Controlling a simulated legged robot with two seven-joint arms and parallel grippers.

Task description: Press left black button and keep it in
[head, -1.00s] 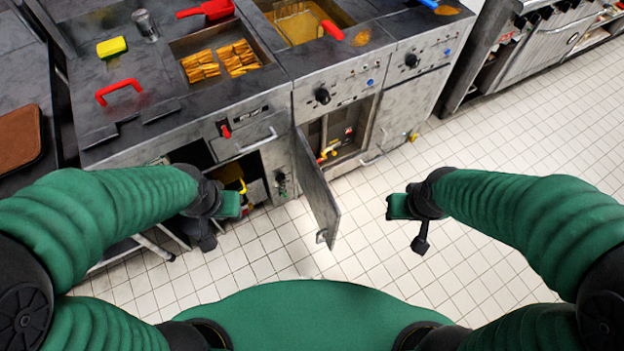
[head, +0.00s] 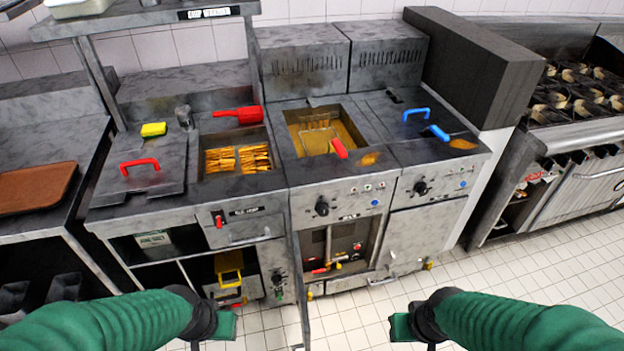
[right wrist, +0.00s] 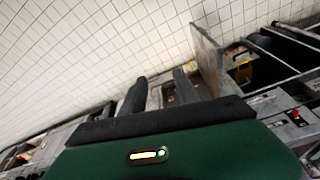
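Two black round controls show on the fryer fronts in the head view: the left one (head: 322,208) under the fry basket and the right one (head: 421,188) on the neighbouring unit. A smaller dark knob (head: 277,278) sits on a lower panel further left. I cannot tell from here whether any of them is pressed in. My left gripper (head: 224,326) and right gripper (head: 402,328) are low in the head view, in front of the fryers and apart from the controls. Their fingers are too unclear to judge. The right wrist view shows the line tilted.
A cabinet door (head: 303,315) stands open toward me below the left black control; it also shows in the right wrist view (right wrist: 209,60). Red and yellow valves (head: 335,264) are inside. A red handle (head: 219,220) is on the left front. Tiled floor (head: 500,285) is free at right.

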